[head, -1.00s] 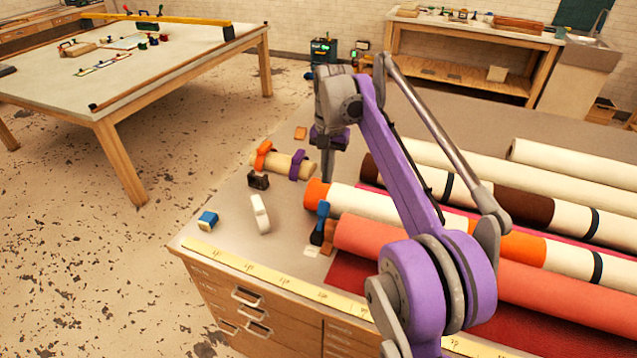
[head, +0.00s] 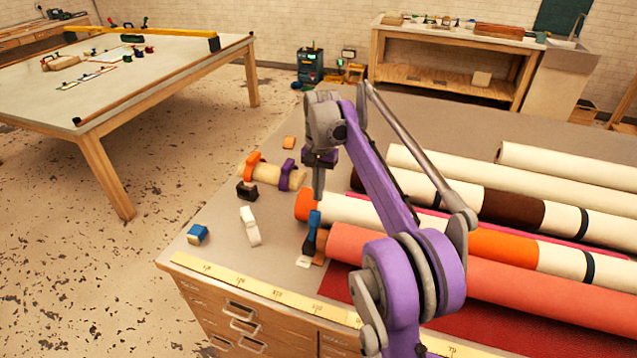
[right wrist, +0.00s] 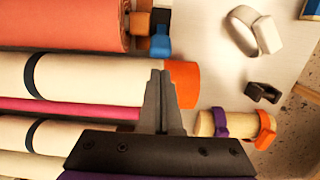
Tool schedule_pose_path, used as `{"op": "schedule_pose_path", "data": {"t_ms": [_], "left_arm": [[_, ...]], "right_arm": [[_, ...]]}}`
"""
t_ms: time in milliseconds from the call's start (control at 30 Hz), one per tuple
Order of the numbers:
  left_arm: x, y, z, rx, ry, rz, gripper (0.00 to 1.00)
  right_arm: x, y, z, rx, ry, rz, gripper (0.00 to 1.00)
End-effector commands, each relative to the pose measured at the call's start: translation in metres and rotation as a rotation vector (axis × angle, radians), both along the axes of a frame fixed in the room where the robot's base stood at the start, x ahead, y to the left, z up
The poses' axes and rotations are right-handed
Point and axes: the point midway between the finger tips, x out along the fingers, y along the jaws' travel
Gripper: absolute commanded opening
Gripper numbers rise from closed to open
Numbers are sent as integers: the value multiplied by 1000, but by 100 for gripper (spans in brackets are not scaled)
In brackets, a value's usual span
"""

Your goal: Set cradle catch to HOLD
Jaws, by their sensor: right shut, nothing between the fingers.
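A blue-topped part with a dark lower body (head: 314,220) stands at the near-left end of the rolls, by a small white card (head: 303,261). It may be the cradle catch; no HOLD mark can be read. Its blue and black parts also show at the top of the right wrist view (right wrist: 160,47). My right gripper (head: 319,196) points down by the orange end of a cream roll (head: 305,205). In the right wrist view its fingers (right wrist: 161,76) are together and empty, over that roll's end and apart from the blue part. My left gripper is not in view.
Several long rolls, including a salmon one (head: 440,267), fill the table's right side. A short wooden roll with orange and purple bands (head: 270,177), a black clip (head: 246,191), a white loop (head: 250,227) and a blue block (head: 197,234) lie left. Grey tabletop between them is free.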

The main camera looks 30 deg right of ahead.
Motion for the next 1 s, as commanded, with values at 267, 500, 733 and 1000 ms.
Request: {"op": "schedule_pose_path", "data": {"t_ms": [267,500,733,1000], "left_arm": [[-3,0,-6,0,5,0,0],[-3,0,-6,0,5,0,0],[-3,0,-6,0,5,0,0],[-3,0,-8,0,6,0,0]], "right_arm": [[-2,3,-39,0,0,1,0],[-3,4,-46,0,0,1,0],[-3,4,-45,-1,-1,1,0],[-7,8,-43,-39,-33,3,0]]}}
